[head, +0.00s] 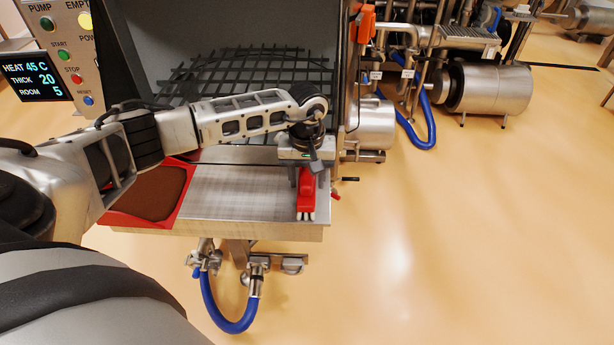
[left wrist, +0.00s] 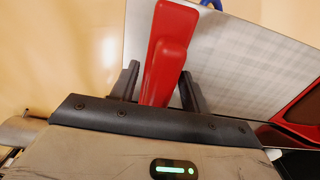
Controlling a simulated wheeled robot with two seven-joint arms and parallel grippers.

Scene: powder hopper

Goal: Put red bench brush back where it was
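The red bench brush (head: 306,192) is at the right end of the steel shelf (head: 250,190), its pale bristles toward the front edge. My left gripper (head: 312,162) is over its rear part, pointing down. I cannot tell whether the bristles touch the shelf. My right gripper is not in view.
A red tray (head: 181,205) of brown powder stands on the shelf's left part. Behind is a dark grid (head: 240,75) in the steel hopper. A control panel (head: 65,50) is at the upper left. Blue hoses (head: 230,325) hang below; open floor lies to the right.

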